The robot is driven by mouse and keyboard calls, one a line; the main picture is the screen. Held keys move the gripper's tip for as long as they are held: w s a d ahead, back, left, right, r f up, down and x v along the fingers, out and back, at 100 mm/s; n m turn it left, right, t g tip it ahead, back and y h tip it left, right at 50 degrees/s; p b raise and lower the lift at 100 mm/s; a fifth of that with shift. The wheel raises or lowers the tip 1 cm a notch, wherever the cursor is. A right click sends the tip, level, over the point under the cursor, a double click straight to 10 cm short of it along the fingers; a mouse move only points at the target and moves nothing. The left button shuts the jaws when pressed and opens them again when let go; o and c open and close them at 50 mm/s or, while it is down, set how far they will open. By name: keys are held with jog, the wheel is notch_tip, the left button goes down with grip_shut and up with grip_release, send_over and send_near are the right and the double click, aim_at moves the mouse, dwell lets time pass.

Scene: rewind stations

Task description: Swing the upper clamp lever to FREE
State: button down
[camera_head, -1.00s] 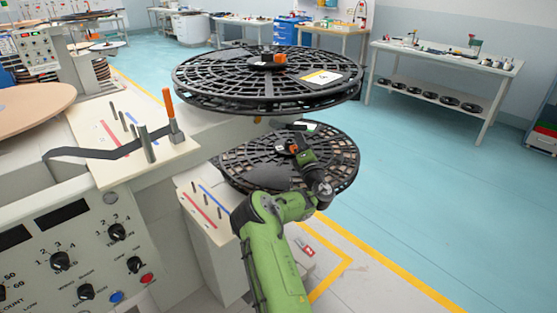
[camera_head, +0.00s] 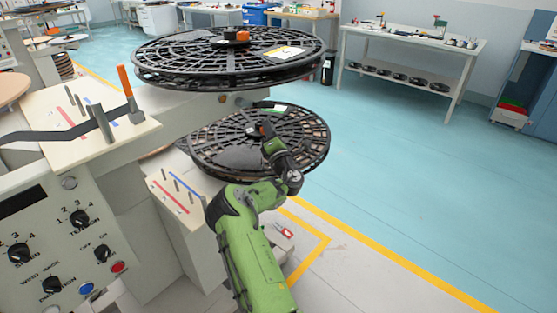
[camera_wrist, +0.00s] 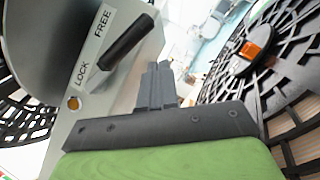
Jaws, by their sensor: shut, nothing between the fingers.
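A black clamp lever (camera_wrist: 124,42) shows in the wrist view on a pale panel (camera_wrist: 60,130) marked FREE and LOCK. Its handle slants up to the right, its lower end near the LOCK lettering. I cannot tell for sure that this is the upper lever; the head view does not show it clearly. My gripper (camera_wrist: 158,85) has its grey fingers together with nothing between them. It is right of and nearer than the lever, apart from it in the picture. In the head view my gripper (camera_head: 268,140) overlaps the lower reel (camera_head: 215,150), below the upper reel.
The upper black reel (camera_head: 200,75) overhangs the lower reel. An orange hub piece (camera_wrist: 252,51) on a black reel is right of my gripper. An orange-handled post (camera_head: 126,82) and a knob panel (camera_head: 60,235) are left. Open blue floor (camera_head: 400,180) lies right.

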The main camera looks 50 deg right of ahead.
jog(key=s+a+f, duration=0.2)
jog(key=s+f, duration=0.3)
jog(key=s, duration=0.3)
jog(key=shift+s+f, duration=0.3)
jog(key=shift+f, duration=0.1)
